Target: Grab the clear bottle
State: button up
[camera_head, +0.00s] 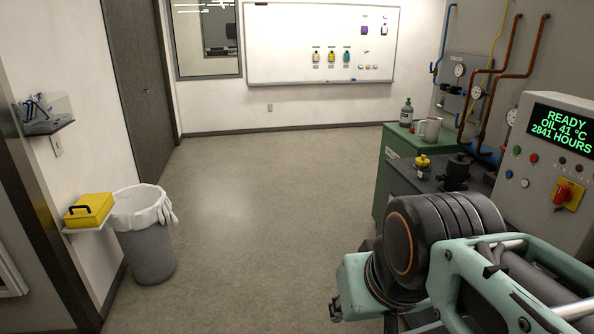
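A small greyish bottle (406,115) with a dark top stands upright on the green cabinet (398,150) at the right. It looks partly see-through, but it is too small to be sure that it is clear. My arm (440,250) fills the lower right of the view, in front of the cabinets and well nearer than the bottle. My gripper cannot be made out in this view.
Beside the bottle are pale mugs (430,130). A yellow-topped container (422,162) and a black pump-like part (456,172) stand nearer. A control panel (548,170) is at right, a bin (147,250) and yellow case (89,210) at left. The middle floor is clear.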

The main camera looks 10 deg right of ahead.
aim_at(424, 172)
jog(key=l+z, duration=0.1)
jog(key=z, duration=1.25)
